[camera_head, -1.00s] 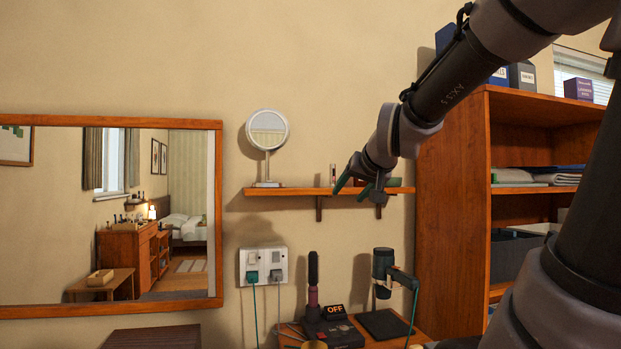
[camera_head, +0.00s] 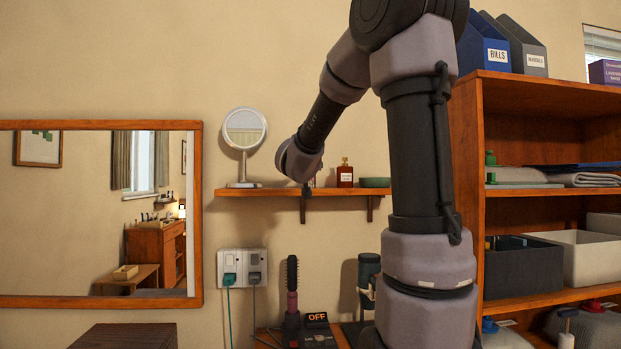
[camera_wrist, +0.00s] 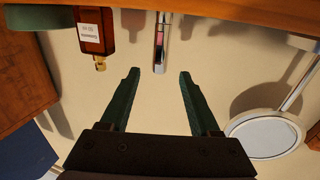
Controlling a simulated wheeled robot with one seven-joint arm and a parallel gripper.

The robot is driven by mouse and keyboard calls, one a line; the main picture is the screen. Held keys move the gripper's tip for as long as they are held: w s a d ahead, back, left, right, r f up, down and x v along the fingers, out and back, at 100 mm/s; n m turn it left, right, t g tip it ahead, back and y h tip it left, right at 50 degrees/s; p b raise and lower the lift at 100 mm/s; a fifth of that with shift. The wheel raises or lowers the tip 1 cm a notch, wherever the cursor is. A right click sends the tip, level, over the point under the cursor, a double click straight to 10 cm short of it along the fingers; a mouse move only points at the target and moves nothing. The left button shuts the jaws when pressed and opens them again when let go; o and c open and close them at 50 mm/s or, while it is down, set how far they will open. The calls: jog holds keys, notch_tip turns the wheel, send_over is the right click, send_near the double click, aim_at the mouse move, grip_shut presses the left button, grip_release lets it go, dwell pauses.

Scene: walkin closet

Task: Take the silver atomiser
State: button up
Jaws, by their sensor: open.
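The silver atomiser (camera_wrist: 160,42) is a slim silver cylinder with a pink window. The wrist view is upside down, so it hangs from the wooden shelf (camera_wrist: 225,15) at the top of that picture. My gripper (camera_wrist: 158,75) is open and empty, its two green fingers pointing at the atomiser. The atomiser's free end lines up with the gap between the fingertips; I cannot tell whether it is inside. In the head view my arm's end covers most of the atomiser at the wall shelf (camera_head: 270,192).
An amber bottle (camera_wrist: 94,30) stands close beside the atomiser, with a green bowl (camera_wrist: 38,17) beyond it. A round mirror (camera_wrist: 265,135) is on the other side. In the head view, a wooden shelving unit (camera_head: 545,90) stands right, and a hairbrush (camera_head: 292,285) is below.

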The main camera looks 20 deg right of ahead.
aim_at(312, 184)
jog(key=x, duration=0.6)
jog(key=shift+s, duration=0.1)
grip_shut()
